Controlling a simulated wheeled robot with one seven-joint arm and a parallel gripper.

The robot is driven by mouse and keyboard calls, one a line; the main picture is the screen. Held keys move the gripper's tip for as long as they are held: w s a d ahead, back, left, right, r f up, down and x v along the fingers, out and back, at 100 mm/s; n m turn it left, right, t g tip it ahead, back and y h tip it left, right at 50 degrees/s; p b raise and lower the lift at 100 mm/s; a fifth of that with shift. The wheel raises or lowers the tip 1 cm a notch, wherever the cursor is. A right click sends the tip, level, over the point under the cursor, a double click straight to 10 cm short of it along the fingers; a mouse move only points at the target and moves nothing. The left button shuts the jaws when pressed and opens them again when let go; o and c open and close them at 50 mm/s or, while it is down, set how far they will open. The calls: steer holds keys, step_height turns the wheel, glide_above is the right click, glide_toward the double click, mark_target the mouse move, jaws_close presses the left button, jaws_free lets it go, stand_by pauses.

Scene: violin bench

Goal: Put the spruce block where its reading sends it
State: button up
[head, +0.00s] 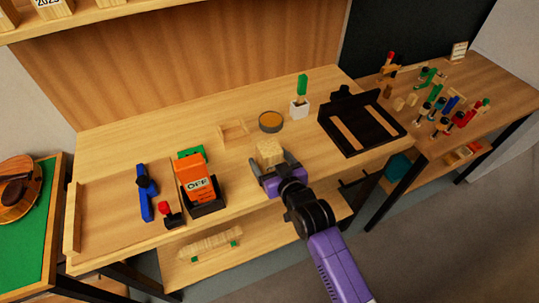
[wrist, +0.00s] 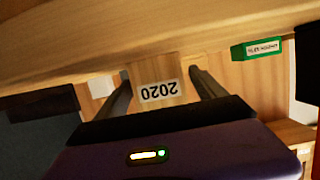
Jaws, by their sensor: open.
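The pale wooden block, apparently the spruce block (head: 269,151), is at the front middle of the bench. My gripper (head: 272,166) is open, with one finger on each side of the block. In the wrist view the block (wrist: 155,70) shows between the fingers with a white label reading 2020, upside down. I cannot tell whether the fingers touch it. An orange meter (head: 194,170) stands in a black cradle to the left, and its display reads OFF.
A blue clamp-like tool (head: 145,192) and a red-topped black piece (head: 168,213) lie left of the meter. A round dish (head: 271,122), a white holder (head: 299,108) and a black tray (head: 348,146) stand behind and right. Labelled blocks (head: 50,8) sit on the upper shelf.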

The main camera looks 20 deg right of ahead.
steer(key=shift+w+f, duration=0.1)
steer(key=shift+w, duration=0.05)
steer(key=c, duration=1.7)
